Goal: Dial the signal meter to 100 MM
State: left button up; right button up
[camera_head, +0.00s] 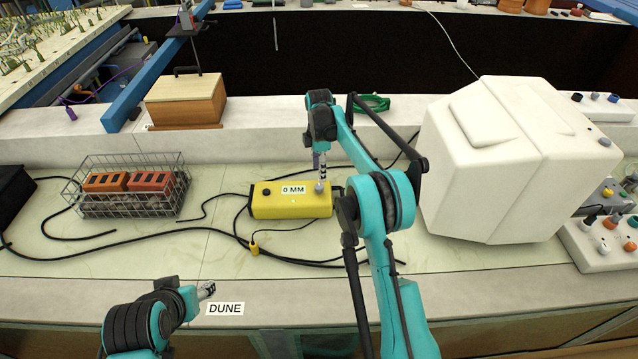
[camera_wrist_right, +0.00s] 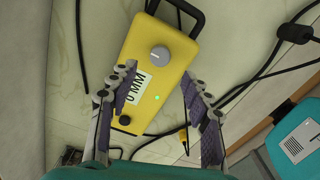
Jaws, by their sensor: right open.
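The signal meter is a yellow box (camera_head: 265,209) on the pale bench in the head view. Its label (camera_head: 293,189) reads 0 MM. A grey dial (camera_head: 319,187) sits at its right end and a small black knob (camera_head: 266,191) at its left. My right gripper (camera_head: 322,172) points down over the dial end. In the right wrist view, the meter (camera_wrist_right: 172,80) lies beyond the open, empty fingers of this gripper (camera_wrist_right: 158,76), with the grey dial (camera_wrist_right: 160,53) just past the fingertips. My left gripper (camera_head: 207,290) is low at the bench front; its finger opening is unclear.
A wire basket (camera_head: 126,205) with orange bricks stands left of the meter. A large white casing (camera_head: 500,160) stands close to the right of my right arm. Black cables (camera_head: 130,237) run around the meter. A DUNE label (camera_head: 225,309) is on the bench's front edge.

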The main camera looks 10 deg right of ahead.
aim_at(319, 186)
notch_tip(319, 186, down, 7)
jog(key=shift+f+b, duration=0.1)
jog(key=shift+b, duration=0.95)
grip_shut()
